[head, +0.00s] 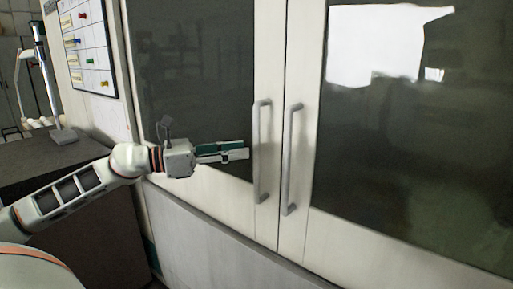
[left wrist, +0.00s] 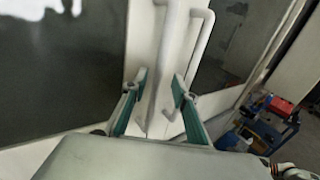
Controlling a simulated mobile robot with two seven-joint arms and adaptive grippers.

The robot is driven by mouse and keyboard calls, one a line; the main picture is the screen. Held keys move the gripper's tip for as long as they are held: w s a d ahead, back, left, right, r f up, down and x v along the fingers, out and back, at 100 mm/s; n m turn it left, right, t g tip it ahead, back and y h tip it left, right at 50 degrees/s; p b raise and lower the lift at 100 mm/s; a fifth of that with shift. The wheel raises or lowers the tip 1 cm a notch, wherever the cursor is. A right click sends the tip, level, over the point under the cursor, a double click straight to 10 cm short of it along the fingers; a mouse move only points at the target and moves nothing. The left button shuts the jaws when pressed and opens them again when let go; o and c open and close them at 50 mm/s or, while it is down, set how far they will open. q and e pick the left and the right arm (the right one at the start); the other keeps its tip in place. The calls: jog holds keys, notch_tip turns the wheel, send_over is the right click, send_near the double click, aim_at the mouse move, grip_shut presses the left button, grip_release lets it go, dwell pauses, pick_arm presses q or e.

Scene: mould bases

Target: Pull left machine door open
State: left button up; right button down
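The left machine door (head: 268,40) is a pale framed door with a dark window, and it looks shut against the right door. Its vertical grey bar handle (head: 263,150) stands beside the seam. My left gripper (head: 246,150) points right toward this handle, with its tips just short of it. In the left wrist view the two green-lined fingers (left wrist: 160,78) are apart and empty, and the handle (left wrist: 166,45) shows beyond them, in line with the gap. My right gripper is not in view.
The right door's matching handle (head: 292,160) stands close by on the right. A dark-topped bench (head: 40,160) is at the left, below a wall board with coloured pins (head: 85,45). A cart with coloured items (left wrist: 265,120) shows beyond the machine in the left wrist view.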

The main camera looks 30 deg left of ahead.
pick_arm(q)
jog(key=shift+p+x, duration=1.15)
jog(key=shift+x, duration=1.8)
grip_shut()
